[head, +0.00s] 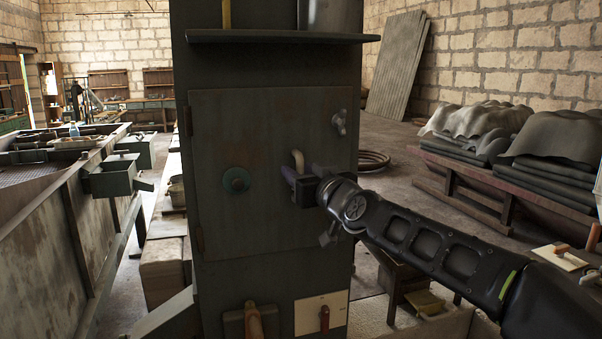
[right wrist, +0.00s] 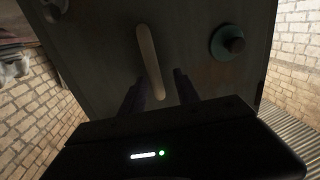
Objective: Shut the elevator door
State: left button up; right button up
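The elevator door (head: 255,120) is a grey-green metal panel on the front of a tall column, with hinges on its left edge. It looks about flush with the column; I cannot tell whether a small gap remains. A pale bar handle (head: 298,160) sits on its right half, and a round green knob (head: 236,180) left of it. My right gripper (head: 303,182) is at the handle's lower end. In the right wrist view, its fingers (right wrist: 160,88) are apart, with the handle (right wrist: 150,60) between and ahead of them. Contact is unclear. My left gripper is out of view.
Wing latches (head: 339,122) sit at the door's right edge. A shelf ledge (head: 280,37) juts out above it. A lever switch (head: 323,316) is below. A long metal trough (head: 40,230) stands left, and stacked sheets (head: 480,150) on a pallet stand right.

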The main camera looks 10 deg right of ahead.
jog(key=c, duration=0.7)
grip_shut()
jog(key=shift+a+f, duration=0.1)
jog(key=shift+a, duration=0.1)
jog(key=shift+d, duration=0.1)
